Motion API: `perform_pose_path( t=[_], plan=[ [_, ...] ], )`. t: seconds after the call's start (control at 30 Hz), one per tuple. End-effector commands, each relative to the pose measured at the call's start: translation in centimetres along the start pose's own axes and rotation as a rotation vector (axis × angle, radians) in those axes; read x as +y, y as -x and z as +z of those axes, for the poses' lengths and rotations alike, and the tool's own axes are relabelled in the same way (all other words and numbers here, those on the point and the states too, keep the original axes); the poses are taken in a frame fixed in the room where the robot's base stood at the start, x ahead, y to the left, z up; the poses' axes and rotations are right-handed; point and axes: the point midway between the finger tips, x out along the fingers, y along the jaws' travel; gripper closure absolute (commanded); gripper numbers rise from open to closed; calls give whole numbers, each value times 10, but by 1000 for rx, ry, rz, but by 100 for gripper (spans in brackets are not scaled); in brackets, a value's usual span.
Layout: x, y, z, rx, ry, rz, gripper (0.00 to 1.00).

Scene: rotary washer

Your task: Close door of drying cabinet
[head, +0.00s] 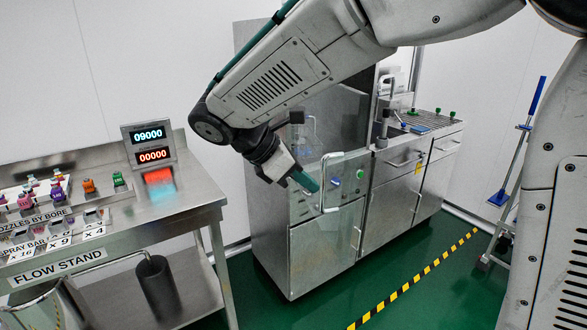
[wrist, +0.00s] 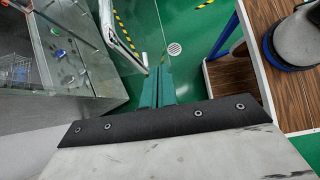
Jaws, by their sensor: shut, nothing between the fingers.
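The drying cabinet (head: 262,200) is the tall steel unit in the middle of the head view. Its see-through door (head: 342,165) carries a pale upright bar handle (head: 323,192). In the wrist view the handle (wrist: 122,35) is at upper left, and the clear door panel (wrist: 150,25) stands out from the cabinet front, so the door looks open. My gripper (head: 312,184) has teal fingers, shut and empty, close beside the handle in the head view; contact cannot be told. In the wrist view the shut fingers (wrist: 158,86) point past the handle, to its right.
A flow stand (head: 190,200) with counters and small coloured nozzles is at left. Steel counters with a sink (head: 410,125) adjoin the cabinet on the right. A blue-handled mop (head: 522,140) leans at far right. Green floor with a striped line (head: 420,275) lies open in front.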

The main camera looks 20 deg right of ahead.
Motion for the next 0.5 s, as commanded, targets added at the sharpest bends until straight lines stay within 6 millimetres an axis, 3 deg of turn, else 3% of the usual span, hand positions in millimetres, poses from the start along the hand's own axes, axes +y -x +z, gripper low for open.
perform_pose_path(
  t=[0.1,0.2,0.5],
  plan=[
    [-1,-26,1,-1,-2,-5,100],
    [0,-41,9,1,-5,-3,100],
    [0,-59,28,1,-1,-1,100]
  ],
)
